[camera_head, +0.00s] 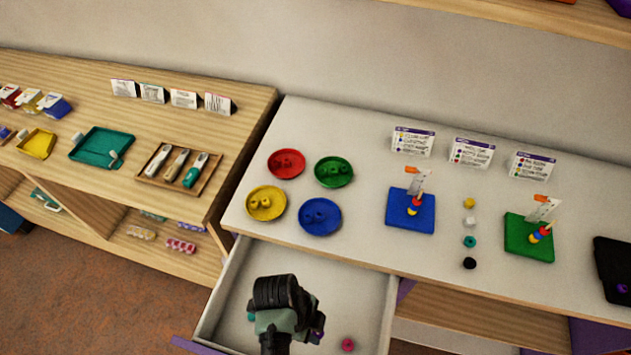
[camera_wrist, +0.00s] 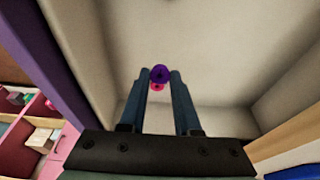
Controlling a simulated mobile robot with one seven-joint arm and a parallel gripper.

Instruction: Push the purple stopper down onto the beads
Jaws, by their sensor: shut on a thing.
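My gripper (camera_wrist: 160,78) is shut on the purple stopper (camera_wrist: 160,74), which shows between its fingertips in the wrist view. In the head view my gripper (camera_head: 314,336) is over the open drawer, and only a bit of purple shows beside it. A blue bead board (camera_head: 397,222) and a green bead board (camera_head: 520,249) stand on the table to the right, each with a few coloured beads on a peg. A black board (camera_head: 606,262) is partly cut off at the right edge, with a purple piece (camera_head: 622,288) on it.
A pink stopper (camera_head: 347,344) lies on the drawer (camera_head: 244,286) floor. Red, green, yellow and blue dishes of beads stand on the table (camera_head: 373,257). Several loose beads (camera_head: 469,241) line up between the boards. Cards (camera_head: 472,151) stand behind. A wooden shelf (camera_head: 150,220) is at left.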

